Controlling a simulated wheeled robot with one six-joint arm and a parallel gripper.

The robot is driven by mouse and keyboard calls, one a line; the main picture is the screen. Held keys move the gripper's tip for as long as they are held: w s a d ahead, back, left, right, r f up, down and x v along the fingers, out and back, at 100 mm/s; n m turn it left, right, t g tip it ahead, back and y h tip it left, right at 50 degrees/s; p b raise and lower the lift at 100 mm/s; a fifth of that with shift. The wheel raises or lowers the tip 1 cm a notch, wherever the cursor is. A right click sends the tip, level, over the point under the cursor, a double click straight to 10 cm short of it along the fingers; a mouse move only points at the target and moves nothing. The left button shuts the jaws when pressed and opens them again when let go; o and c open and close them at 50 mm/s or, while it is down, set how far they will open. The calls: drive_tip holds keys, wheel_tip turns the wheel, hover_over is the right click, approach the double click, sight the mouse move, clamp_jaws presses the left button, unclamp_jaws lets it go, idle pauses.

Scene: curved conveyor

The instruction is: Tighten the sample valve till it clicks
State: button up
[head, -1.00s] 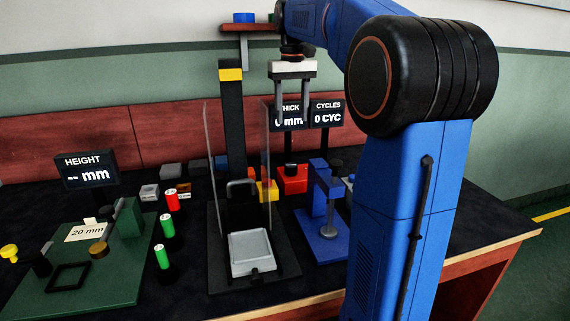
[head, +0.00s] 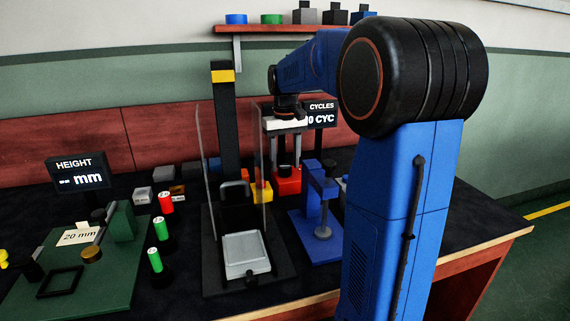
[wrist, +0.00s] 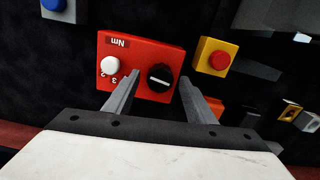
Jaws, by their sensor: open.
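No part is labelled as the sample valve, so I cannot tell for sure which it is. A red box (wrist: 140,82) marked Nm carries a round black knob (wrist: 159,77) with a white line and a white knob (wrist: 110,64) beside the numbers 2 and 3. The red box (head: 288,182) also shows in the head view, behind the blue stand. My gripper (head: 284,158) is open and points down above it. In the wrist view its fingers (wrist: 160,80) appear on either side of the black knob, empty; contact cannot be told.
A yellow box with a red button (wrist: 217,60) is beside the red box. The blue stand (head: 316,215) and the clear-sided press (head: 245,285) stand in front. A display (head: 321,112) is behind my gripper. A wall shelf (head: 290,27) holds several items.

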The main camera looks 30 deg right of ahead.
drive_tip(key=shift+f, duration=0.45)
drive_tip(key=c, duration=1)
drive_tip(key=shift+c, duration=0.2)
drive_tip(key=shift+m, duration=2)
drive_tip(key=o, duration=1)
